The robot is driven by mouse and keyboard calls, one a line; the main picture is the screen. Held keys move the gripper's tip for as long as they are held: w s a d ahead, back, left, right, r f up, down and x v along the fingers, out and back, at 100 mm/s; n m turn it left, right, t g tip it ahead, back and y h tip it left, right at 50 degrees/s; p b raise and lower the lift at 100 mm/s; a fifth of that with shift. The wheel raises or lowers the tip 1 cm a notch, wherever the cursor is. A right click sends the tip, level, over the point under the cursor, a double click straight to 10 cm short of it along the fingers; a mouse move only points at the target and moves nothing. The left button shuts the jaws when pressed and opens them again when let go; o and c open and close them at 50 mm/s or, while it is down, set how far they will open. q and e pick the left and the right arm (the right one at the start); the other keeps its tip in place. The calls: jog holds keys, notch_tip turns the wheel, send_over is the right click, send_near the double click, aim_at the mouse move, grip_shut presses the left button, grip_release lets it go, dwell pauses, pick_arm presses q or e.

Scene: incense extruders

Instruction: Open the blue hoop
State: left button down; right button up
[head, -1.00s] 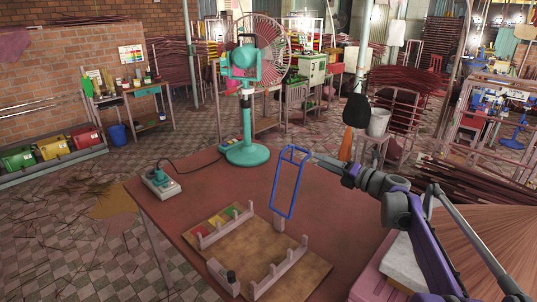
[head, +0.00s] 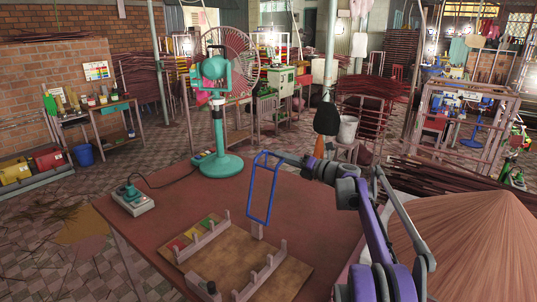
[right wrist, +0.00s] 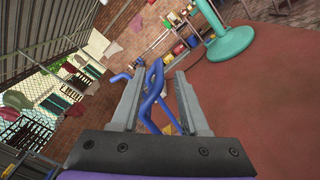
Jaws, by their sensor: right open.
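The blue hoop (head: 252,186) is a narrow rectangular loop, standing tilted at the back of the wooden board (head: 215,265) on the table. Its lower end is at a small upright block (head: 257,231). My right gripper (head: 281,156) is at the hoop's upper end, coming from the right. In the right wrist view, the open fingers (right wrist: 158,98) have blue bars of the hoop (right wrist: 152,97) between and beyond them. I cannot tell whether a finger touches the hoop. My left gripper is not in view.
A teal fan (head: 220,165) stands behind the board on the red table (head: 190,190). A switch box (head: 132,203) with a cable is at the table's left. Pale posts (head: 265,268) and coloured blocks (head: 195,232) are on the board. A brown cone-shaped bundle (head: 470,240) is at right.

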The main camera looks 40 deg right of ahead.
aim_at(271, 154)
jog(key=x, duration=0.5)
jog(key=shift+w+a+p, duration=0.1)
jog(key=shift+w+p, duration=0.15)
jog(key=shift+p, duration=0.05)
grip_shut()
dwell(1.1)
